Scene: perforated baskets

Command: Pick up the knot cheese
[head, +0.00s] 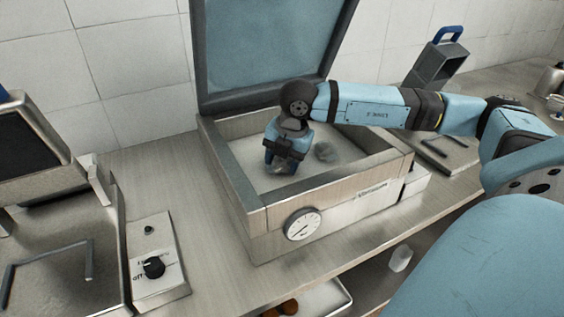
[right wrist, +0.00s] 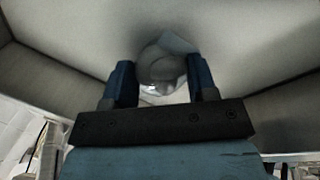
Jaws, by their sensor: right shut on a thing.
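My right gripper (head: 284,165) reaches down into the open chamber of the box-shaped machine (head: 235,185). In the right wrist view its two blue fingers stand on either side of a pale, rounded, shiny thing (right wrist: 161,72), which looks like the knot cheese in a wrapper. The gripper is shut on it, low over the chamber floor. The fingers and hand hide it in the head view. My left gripper is not in view.
The chamber walls surround the gripper, and the machine's lid (head: 268,45) stands open behind. A gauge (head: 302,225) is on the front. A control box (head: 155,262) stands left. A grey box with a blue handle (head: 437,62) stands back right. A shelf is below.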

